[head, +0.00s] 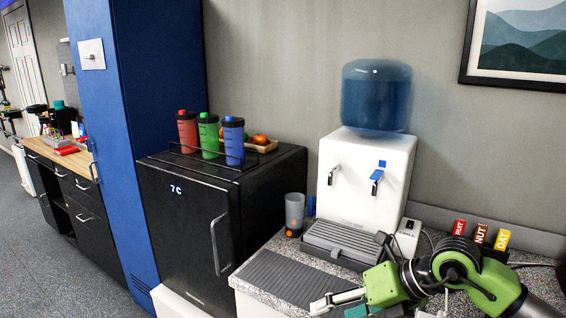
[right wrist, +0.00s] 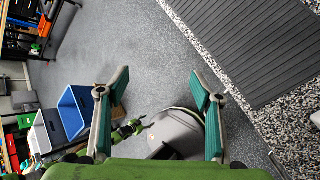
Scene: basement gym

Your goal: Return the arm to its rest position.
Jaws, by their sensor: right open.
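My right arm comes in from the lower right of the head view, green and black. Its gripper (head: 338,303) is low in the picture, by the front edge of the counter with the water dispenser. In the right wrist view the two teal-padded fingers of my right gripper (right wrist: 160,84) stand wide apart with nothing between them. Behind them are the grey floor and a rounded grey part of my own body.
The speckled counter (head: 249,279) bears a ribbed dark mat (head: 290,277), a grey cup (head: 294,212) and a white water dispenser (head: 366,184). A black fridge (head: 183,230) with several bottles on top stands left. Blue bins (right wrist: 76,111) show in the wrist view. Open floor lies between.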

